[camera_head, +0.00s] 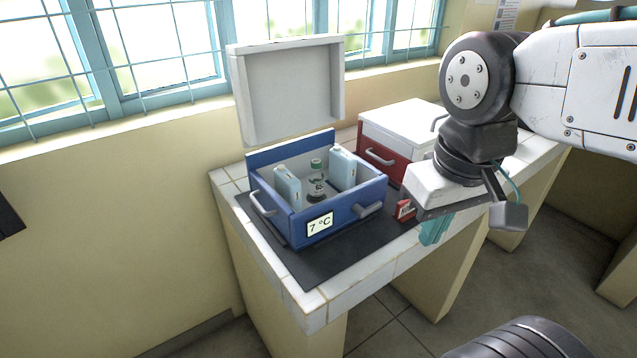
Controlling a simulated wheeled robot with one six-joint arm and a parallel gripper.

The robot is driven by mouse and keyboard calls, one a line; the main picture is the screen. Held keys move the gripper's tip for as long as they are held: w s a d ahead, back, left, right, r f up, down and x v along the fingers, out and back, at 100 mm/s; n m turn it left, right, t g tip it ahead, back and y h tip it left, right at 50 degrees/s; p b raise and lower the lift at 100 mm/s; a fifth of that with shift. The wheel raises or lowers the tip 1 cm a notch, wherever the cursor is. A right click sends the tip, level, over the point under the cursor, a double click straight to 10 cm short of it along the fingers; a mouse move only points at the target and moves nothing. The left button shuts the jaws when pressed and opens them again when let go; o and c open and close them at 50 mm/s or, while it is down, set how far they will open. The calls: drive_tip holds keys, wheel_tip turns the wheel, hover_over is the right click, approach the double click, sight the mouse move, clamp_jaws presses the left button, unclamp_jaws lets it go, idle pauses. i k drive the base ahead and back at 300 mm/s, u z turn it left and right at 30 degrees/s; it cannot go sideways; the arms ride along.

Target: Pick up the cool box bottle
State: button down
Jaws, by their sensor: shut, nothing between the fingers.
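The cool box (333,228) is a blue open box with a display reading 7 °C and handles at its sides. It stands on a dark mat on the tiled counter. Its pale lid (290,92) is raised upright behind it.
A red and white box (385,157) with a handle stands behind and right of the cool box. A small red item (404,211) sits on the counter beside my gripper. The dark mat (330,262) has free room in front of the cool box. A barred window and wall lie behind.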

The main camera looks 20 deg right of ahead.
sight(316, 175)
drive_tip(key=z, duration=3.6)
drive_tip(key=k, duration=1.75)
drive_tip(key=u, duration=1.75)
